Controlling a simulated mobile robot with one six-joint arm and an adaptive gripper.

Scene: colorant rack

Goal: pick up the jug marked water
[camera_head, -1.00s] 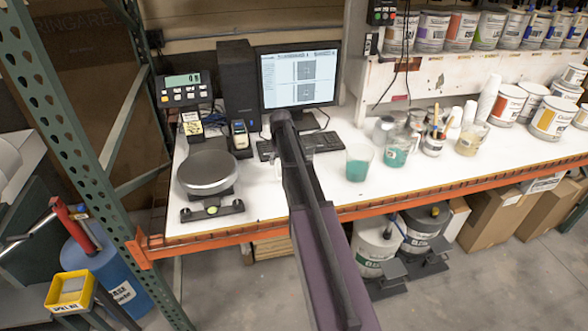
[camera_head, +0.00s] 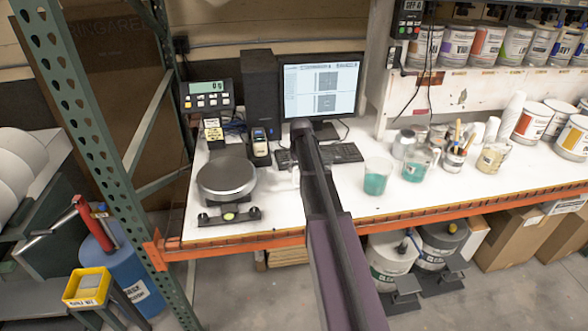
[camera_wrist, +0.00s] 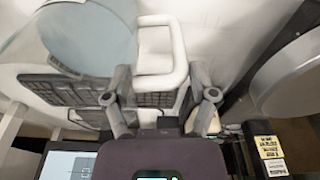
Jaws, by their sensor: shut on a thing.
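In the wrist view a jug with a pale, bluish round body (camera_wrist: 92,38) and a white loop handle (camera_wrist: 180,48) is at the top. My gripper (camera_wrist: 160,78) is shut on the handle, with one finger on each side. In the head view my arm hides the gripper and most of the jug. Only a pale bit shows just left of the arm, over the white bench (camera_head: 345,205).
A round scale (camera_head: 227,178) stands left of my arm. A monitor (camera_head: 321,90) and keyboard (camera_head: 340,152) are behind. A green rack post (camera_head: 90,140) rises at left.

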